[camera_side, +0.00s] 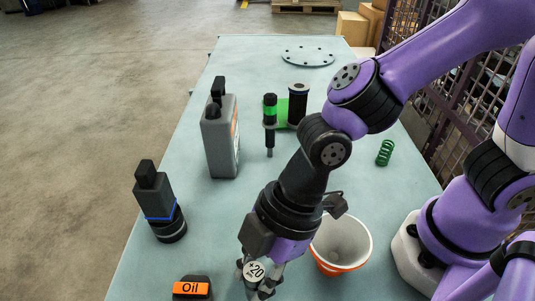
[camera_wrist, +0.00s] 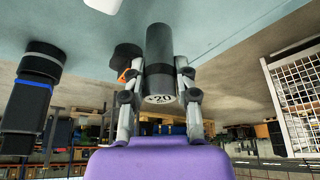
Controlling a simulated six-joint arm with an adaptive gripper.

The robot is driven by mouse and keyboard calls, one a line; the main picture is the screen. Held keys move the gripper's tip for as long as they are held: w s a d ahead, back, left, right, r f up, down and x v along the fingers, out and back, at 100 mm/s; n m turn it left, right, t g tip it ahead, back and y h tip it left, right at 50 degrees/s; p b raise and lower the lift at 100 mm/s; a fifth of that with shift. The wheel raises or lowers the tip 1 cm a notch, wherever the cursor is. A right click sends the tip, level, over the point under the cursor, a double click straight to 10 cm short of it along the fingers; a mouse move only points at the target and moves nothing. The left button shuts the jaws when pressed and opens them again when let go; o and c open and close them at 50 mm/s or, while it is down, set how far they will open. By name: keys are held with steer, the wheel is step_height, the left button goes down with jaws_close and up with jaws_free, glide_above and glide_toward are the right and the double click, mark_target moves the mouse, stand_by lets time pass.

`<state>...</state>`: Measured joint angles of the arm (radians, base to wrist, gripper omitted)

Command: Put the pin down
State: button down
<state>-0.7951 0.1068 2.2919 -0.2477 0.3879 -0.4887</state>
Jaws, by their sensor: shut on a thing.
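The pin is a dark cylinder with a white end face marked "+20" (camera_side: 255,271). In the wrist view the pin (camera_wrist: 160,52) stretches away between the two fingers, its marked end towards the camera. My gripper (camera_side: 257,283) is shut on it, low over the front of the table; its fingers (camera_wrist: 158,84) also show in the wrist view, one on each side of the pin. The side view cuts off close below the fingers, so I cannot tell whether the pin touches the table.
An orange-labelled "Oil" item (camera_side: 192,289) is left of my gripper; a white cup with an orange band (camera_side: 341,240) is close on its right. A black-and-blue part (camera_side: 160,204) and grey bottle (camera_side: 221,140) stand further back. A green spring (camera_side: 385,152) is at right.

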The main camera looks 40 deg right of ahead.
mark_target(257, 285)
steer(key=shift+f, duration=1.4)
steer(key=c, duration=0.6)
jaws_free()
steer(key=shift+f, duration=0.15)
steer(key=w+v, duration=0.1)
steer(key=v, duration=1.1)
steer(key=w+d+r+m+t+h, duration=0.1)
steer(key=d+m, duration=0.4)
steer(key=d, duration=0.1)
steer(key=w+d+r+m+t+h, duration=0.1)
steer(key=d+m+t+h, duration=0.1)
steer(key=d+m, duration=0.3)
steer(key=w+d+r+m+t+h, duration=0.1)
steer(key=d+m, duration=0.5)
steer(key=d, duration=0.3)
steer(key=shift+d+r+t+h, duration=0.2)
steer(key=shift+d+t+h, duration=0.05)
steer(key=shift+t+h, duration=0.15)
steer(key=shift+w, duration=0.1)
